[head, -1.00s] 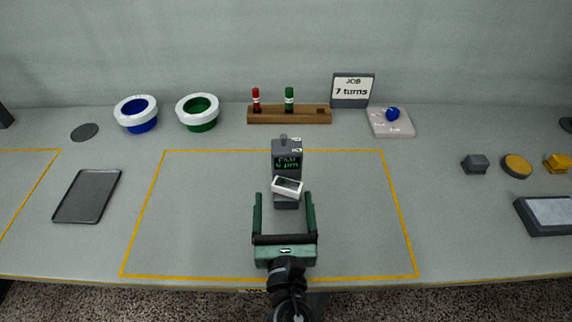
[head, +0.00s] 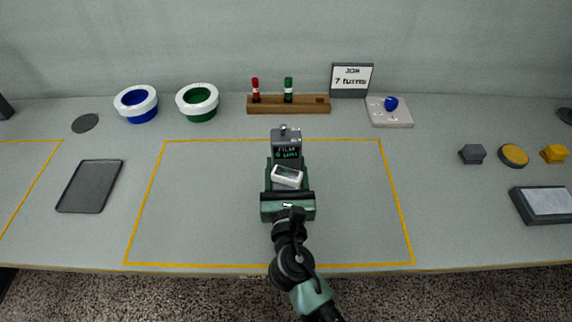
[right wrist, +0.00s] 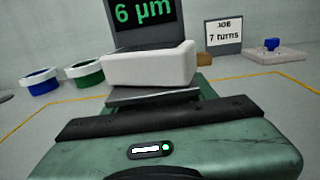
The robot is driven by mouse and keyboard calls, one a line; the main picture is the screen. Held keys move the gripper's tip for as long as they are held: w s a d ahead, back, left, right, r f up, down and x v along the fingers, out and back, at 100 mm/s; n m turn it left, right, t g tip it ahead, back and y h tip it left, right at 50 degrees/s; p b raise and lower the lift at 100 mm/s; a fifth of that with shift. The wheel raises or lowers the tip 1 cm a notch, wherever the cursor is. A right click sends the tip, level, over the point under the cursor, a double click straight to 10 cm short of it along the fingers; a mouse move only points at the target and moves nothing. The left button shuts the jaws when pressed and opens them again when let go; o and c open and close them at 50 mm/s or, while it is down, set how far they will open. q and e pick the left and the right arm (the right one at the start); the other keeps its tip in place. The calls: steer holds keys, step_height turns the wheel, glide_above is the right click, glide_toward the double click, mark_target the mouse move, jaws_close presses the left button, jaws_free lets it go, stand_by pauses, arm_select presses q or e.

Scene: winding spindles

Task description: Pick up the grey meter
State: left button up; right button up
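The grey meter (head: 286,148) stands upright in the middle of the yellow-outlined area, its dark screen with green text facing me. A white open-framed part (head: 287,177) juts from its front. In the right wrist view the meter's screen (right wrist: 143,14) reads "6 µm", above the white part (right wrist: 150,67). My right gripper (head: 287,168) is low around the meter from the front, with its green fingers close against both sides. It looks shut on the meter; the fingertips are partly hidden. The meter shows no clear lift off the table. My left gripper is not in view.
A dark tray (head: 89,187) lies left. Table around the meter is clear.

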jaws_close()
steer(key=shift+r, duration=0.15)
step_height(320, 180, up, 18)
steer(key=r+p, duration=0.1)
steer(key=p, duration=0.5)
glide_above(286, 133)
steer(key=shift+f, duration=0.25)
steer(key=shift+r, duration=0.7)
steer(key=shift+f, duration=0.1)
steer(key=shift+f+b, duration=1.6)
steer(key=shift+f, duration=1.75)
steer(key=shift+f+b, duration=3.3)
steer(key=shift+f, duration=2.75)
steer(key=shift+f+b, duration=0.3)
steer(key=shift+f, duration=0.35)
